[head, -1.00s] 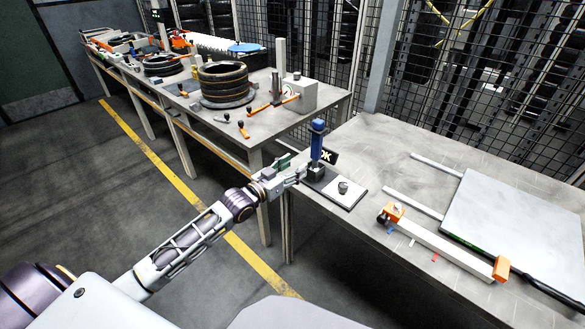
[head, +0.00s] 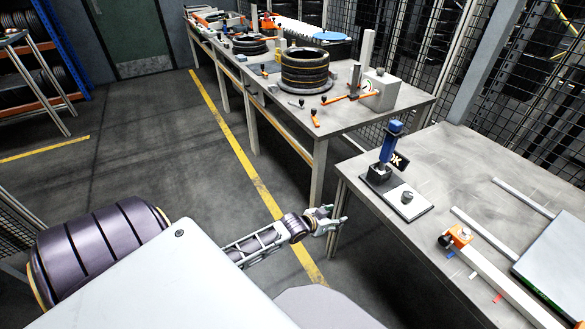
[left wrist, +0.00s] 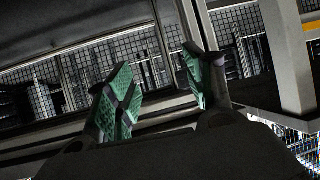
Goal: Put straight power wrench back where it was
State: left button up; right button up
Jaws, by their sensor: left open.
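My left gripper (head: 338,220) is open and empty, off the table's left edge and apart from the wrench. In the left wrist view its green-padded fingers (left wrist: 165,90) are spread with nothing between them. The wrench does not show in the left wrist view. My right gripper is not in view.
The near table (head: 440,160) also bears a small grey knob (head: 407,197) on the board and an orange-ended bar (head: 500,280). A farther table (head: 345,115) holds stacked tyres (head: 305,70) and orange-handled tools. Open floor lies left of the tables.

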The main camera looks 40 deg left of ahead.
pick_arm(q)
jog(key=s+d+f+g, duration=0.1)
jog(key=s+f+g, duration=0.2)
jog(key=s+f, duration=0.7)
jog(key=s+d+f+g+y, duration=0.1)
jog(key=s+d+f+g, duration=0.1)
jog(key=s+f, duration=0.7)
jog(key=s+d+f+g+y, duration=0.1)
jog(key=s+f+g, duration=0.3)
jog(key=s+f, duration=0.6)
jog(key=shift+s+d+f+g, duration=0.3)
jog(key=shift+d+f, duration=0.05)
jog(key=shift+d, duration=0.35)
jog(key=shift+w+d, duration=0.1)
